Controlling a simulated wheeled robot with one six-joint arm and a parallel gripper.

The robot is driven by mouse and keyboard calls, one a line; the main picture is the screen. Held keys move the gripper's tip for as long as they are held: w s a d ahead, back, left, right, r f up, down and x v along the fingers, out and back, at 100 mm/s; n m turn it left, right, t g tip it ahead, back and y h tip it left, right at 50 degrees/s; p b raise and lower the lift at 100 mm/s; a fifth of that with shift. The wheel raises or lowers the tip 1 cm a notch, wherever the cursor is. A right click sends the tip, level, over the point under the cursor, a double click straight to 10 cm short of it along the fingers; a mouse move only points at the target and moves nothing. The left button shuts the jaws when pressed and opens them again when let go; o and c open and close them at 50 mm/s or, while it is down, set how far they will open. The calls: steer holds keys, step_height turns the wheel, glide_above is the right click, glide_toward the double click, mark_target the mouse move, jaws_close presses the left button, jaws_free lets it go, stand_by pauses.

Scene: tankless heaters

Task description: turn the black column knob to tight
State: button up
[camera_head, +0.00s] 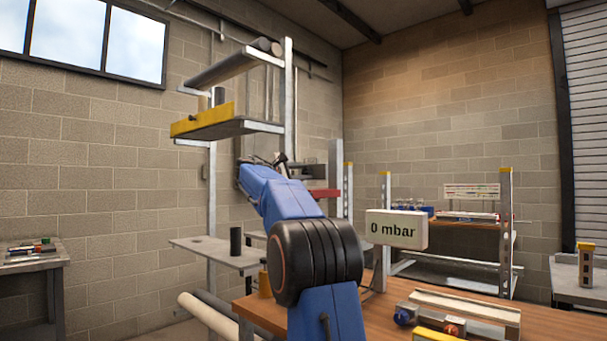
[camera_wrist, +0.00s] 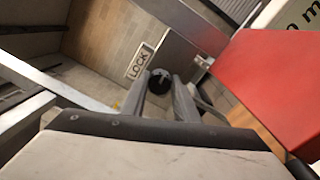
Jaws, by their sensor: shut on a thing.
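The black column knob (camera_wrist: 160,79) is small and round and shows between my fingertips in the wrist view. My gripper (camera_wrist: 160,92) is shut on it, one finger on each side. In the head view, my blue arm reaches up and away toward a grey upright column (camera_head: 336,170). My gripper (camera_head: 281,160) is small there, and the knob cannot be made out. I cannot tell how far the knob is turned.
A large red part (camera_wrist: 275,85) fills the right of the wrist view, close to my gripper. In the head view, a display reading 0 mbar (camera_head: 397,228) stands above the wooden bench (camera_head: 545,325). A metal rack with a yellow-edged shelf (camera_head: 215,122) stands left of my gripper.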

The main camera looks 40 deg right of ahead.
steer(key=m, duration=0.6)
steer(key=shift+f, duration=0.2)
stand_by(0.4)
steer(key=o, duration=1.1)
steer(key=shift+c, duration=0.2)
steer(key=shift+a, duration=0.1)
steer(key=s+a, duration=0.1)
steer(key=a, duration=1.6)
steer(key=shift+f, duration=0.35)
steer(key=shift+a, duration=0.1)
